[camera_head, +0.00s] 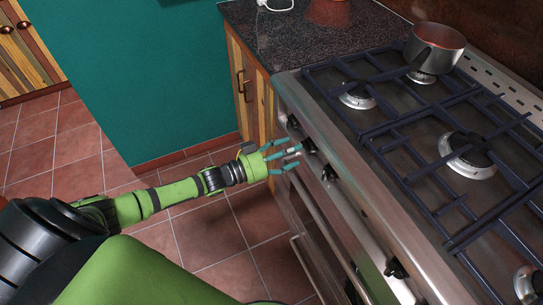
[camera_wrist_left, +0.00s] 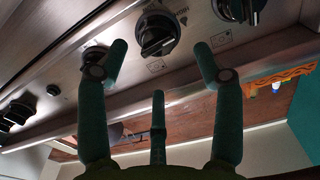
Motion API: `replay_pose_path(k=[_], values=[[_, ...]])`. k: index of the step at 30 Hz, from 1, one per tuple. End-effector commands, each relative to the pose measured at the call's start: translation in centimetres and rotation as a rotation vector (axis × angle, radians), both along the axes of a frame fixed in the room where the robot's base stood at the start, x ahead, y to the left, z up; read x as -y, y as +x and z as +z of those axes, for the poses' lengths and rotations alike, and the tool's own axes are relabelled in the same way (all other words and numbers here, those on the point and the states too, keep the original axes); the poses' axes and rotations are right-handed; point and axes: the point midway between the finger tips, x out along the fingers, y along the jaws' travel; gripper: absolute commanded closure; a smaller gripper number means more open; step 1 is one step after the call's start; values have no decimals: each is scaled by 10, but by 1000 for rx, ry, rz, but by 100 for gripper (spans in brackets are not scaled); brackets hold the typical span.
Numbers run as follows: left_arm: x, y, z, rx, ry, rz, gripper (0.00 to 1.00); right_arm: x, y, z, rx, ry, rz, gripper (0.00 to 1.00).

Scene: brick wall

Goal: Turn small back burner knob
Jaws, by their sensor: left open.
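The stove front (camera_head: 350,190) carries several dark knobs. One knob (camera_head: 308,146) is close to the fingertips of my left gripper (camera_head: 284,155), and another knob (camera_head: 328,172) is just nearer. In the left wrist view, a dark knob (camera_wrist_left: 157,35) sits between and beyond the spread fingers of my left gripper (camera_wrist_left: 160,60). The fingers are open and hold nothing; I see no clear contact with that knob. A second knob (camera_wrist_left: 95,52) is partly hidden behind the left finger, and a third (camera_wrist_left: 240,10) is at the top. No label tells me which is the small back burner's knob.
A pot (camera_head: 434,47) stands on a back burner, and dark grates (camera_head: 420,130) cover the hob. A dark counter (camera_head: 290,35) adjoins the stove. A handle bar (camera_head: 305,268) runs along the oven front. The tiled floor (camera_head: 200,235) is clear.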

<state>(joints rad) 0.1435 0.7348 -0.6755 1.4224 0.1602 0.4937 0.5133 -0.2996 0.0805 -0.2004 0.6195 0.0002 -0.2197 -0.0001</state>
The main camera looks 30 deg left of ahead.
Motion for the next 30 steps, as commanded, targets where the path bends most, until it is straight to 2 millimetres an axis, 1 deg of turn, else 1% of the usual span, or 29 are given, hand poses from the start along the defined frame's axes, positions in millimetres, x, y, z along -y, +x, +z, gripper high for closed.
replay_pose_path(k=[1,3,6,10,15,30], values=[[-8,-11,-1,-3,2,-1,33,0,0,0,0,0,0,60],[-17,-22,-1,-2,0,0,33,0,0,0,0,0,0,60],[-27,-36,0,-1,1,-1,33,0,0,0,0,0,0,60],[-37,-48,1,1,-2,0,33,0,0,0,0,1,0,60],[-41,-53,2,5,-2,-1,33,0,0,0,0,1,-1,60],[-42,-53,1,3,-1,1,33,-1,0,0,0,1,-1,60]])
